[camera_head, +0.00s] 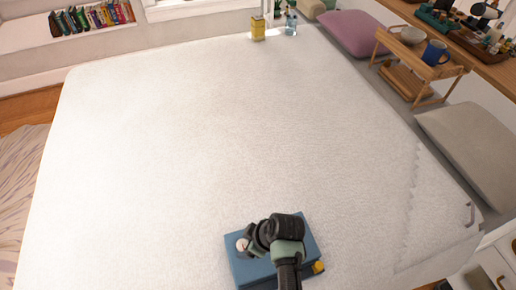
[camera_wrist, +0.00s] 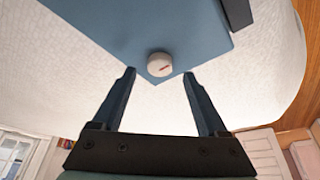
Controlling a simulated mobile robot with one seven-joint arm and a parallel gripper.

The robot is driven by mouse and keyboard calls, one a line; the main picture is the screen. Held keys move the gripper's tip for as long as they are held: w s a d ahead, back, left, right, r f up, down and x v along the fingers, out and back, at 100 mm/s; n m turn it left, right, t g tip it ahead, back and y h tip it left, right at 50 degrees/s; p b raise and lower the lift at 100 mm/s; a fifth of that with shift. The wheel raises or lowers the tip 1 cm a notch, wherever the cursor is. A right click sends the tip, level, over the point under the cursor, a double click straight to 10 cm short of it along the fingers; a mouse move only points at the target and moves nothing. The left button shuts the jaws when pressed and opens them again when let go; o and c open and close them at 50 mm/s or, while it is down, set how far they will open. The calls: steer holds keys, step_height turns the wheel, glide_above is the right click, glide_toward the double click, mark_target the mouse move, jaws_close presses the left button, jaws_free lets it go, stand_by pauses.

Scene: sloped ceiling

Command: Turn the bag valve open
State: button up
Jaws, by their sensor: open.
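A blue box-shaped unit (camera_head: 305,236) lies on the white surface at the lower middle of the head view. A round white knob (camera_head: 242,244), which looks like the bag valve, sits at its left end. My gripper (camera_wrist: 159,76) is open and empty, with one finger on each side of the knob in the picture. I cannot tell whether the fingers touch it. A yellow knob (camera_head: 318,267) is at the unit's right end. My arm hides part of the unit.
The wide white surface (camera_head: 200,130) around the unit is mostly clear. A yellow container (camera_head: 257,29) and a glass (camera_head: 291,24) stand at its far edge. A wooden stand (camera_head: 422,62) with a blue mug (camera_head: 434,52) is at the right, near cushions.

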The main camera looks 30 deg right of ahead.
steer(key=v, duration=1)
